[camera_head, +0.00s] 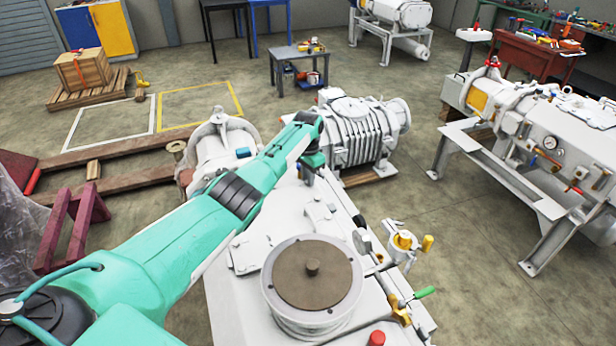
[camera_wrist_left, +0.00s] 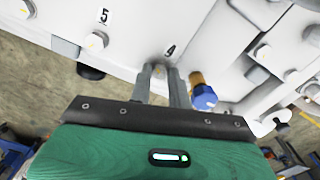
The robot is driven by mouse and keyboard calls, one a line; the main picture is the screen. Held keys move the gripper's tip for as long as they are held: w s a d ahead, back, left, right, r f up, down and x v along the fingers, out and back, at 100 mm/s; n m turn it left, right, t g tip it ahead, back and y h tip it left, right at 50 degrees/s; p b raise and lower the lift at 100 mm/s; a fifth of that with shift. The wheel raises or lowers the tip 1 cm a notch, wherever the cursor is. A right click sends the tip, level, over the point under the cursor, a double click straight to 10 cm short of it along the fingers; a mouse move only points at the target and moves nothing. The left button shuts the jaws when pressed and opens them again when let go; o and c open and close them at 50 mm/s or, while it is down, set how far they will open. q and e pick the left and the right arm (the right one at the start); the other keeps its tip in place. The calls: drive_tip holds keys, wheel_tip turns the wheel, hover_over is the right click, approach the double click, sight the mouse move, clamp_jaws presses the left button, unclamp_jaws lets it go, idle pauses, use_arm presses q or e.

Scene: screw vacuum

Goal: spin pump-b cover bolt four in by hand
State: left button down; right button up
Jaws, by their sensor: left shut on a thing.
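In the left wrist view, the two grey fingers of my left gripper (camera_wrist_left: 160,84) are shut on cover bolt four (camera_wrist_left: 159,70), at the white cover (camera_wrist_left: 135,35) beside the printed label 4. Only a little of the bolt head shows between the fingers. I cannot tell how far in it sits. In the head view, my left arm reaches across to the white pump, and the left gripper (camera_head: 312,163) is at its end, small and partly hidden by the wrist. The bolt cannot be made out there. My right gripper is in neither view.
A blue-capped brass fitting (camera_wrist_left: 204,96) is close to the right finger. Another bolt (camera_wrist_left: 96,41) sits near label 5. A ribbed white pump body (camera_head: 362,135) stands behind my wrist. A round brown-topped port (camera_head: 312,272) is in front. Open floor (camera_head: 445,225) lies to the right.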

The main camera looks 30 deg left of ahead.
use_arm(q)
drive_tip(key=m, duration=0.3)
drive_tip(key=shift+r+m, duration=0.1)
drive_tip(key=shift+m, duration=0.3)
drive_tip(key=m, duration=0.3)
drive_tip(key=shift+m, duration=0.3)
drive_tip(key=m, duration=0.3)
drive_tip(key=shift+m+b, duration=0.3)
drive_tip(key=shift+b, duration=0.1)
drive_tip(key=m, duration=0.4)
drive_tip(key=shift+b, duration=0.3)
drive_tip(key=m, duration=0.4)
drive_tip(key=shift+b, duration=0.35)
drive_tip(key=m, duration=0.3)
drive_tip(key=shift+m+b, duration=0.35)
drive_tip(key=shift+m, duration=0.05)
drive_tip(key=m+b, duration=0.1)
drive_tip(key=m, duration=0.5)
drive_tip(key=shift+m, duration=0.4)
